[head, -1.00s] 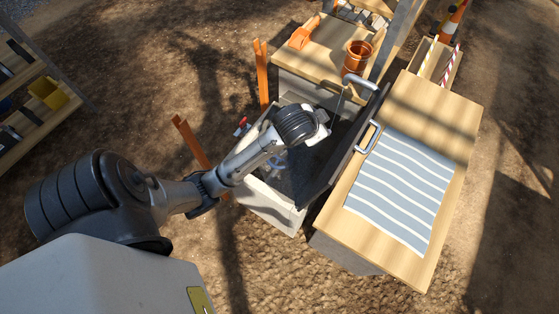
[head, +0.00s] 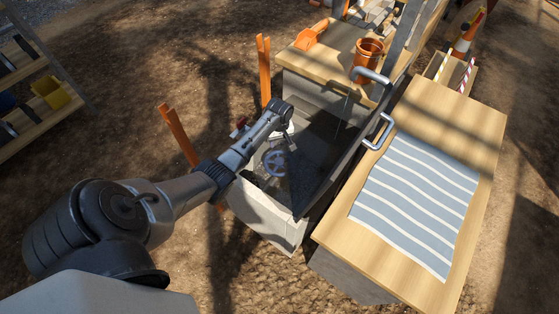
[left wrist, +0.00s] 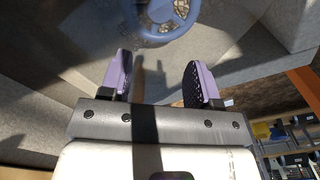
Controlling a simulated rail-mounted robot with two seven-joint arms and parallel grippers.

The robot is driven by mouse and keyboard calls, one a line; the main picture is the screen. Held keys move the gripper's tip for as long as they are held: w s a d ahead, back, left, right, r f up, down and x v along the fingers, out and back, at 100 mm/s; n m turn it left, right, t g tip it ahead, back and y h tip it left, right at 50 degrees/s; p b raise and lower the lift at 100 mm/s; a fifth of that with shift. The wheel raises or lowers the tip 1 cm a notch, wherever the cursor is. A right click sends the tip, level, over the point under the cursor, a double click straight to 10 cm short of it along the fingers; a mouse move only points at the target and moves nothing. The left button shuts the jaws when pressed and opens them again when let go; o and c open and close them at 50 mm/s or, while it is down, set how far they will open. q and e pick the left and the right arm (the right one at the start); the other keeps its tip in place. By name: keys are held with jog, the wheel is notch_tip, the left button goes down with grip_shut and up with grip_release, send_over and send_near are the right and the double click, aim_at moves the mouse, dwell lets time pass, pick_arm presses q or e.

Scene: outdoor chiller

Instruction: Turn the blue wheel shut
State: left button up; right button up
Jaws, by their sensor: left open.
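The blue wheel (head: 275,162) sits inside the open grey chiller box, near its left wall. It also shows at the top edge of the left wrist view (left wrist: 168,12), where its upper part is cut off. My left gripper (head: 288,122) is over the box, just beyond the wheel in the head view. In the left wrist view its two purple-grey fingers (left wrist: 157,80) are apart with nothing between them, and the wheel lies past the fingertips, not touching them. My right gripper is in neither view.
The chiller's dark lid (head: 345,155) stands raised on the right, with a grey handle (head: 380,131). A red-handled tap (head: 240,126) is at the box's left rim. Orange posts (head: 178,133) stand to the left. A wooden counter with a striped cloth (head: 415,200) is beyond the lid.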

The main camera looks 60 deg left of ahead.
pick_arm(q)
jog(key=n, duration=0.2)
jog(key=b, duration=0.7)
send_near(279, 161)
notch_tip(279, 161, down, 7)
jog(key=shift+r, duration=0.1)
jog(key=shift+f+b, duration=0.55)
jog(key=shift+f, duration=0.25)
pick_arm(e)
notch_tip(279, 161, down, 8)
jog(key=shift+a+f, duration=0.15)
pick_arm(q)
jog(key=shift+c, duration=0.4)
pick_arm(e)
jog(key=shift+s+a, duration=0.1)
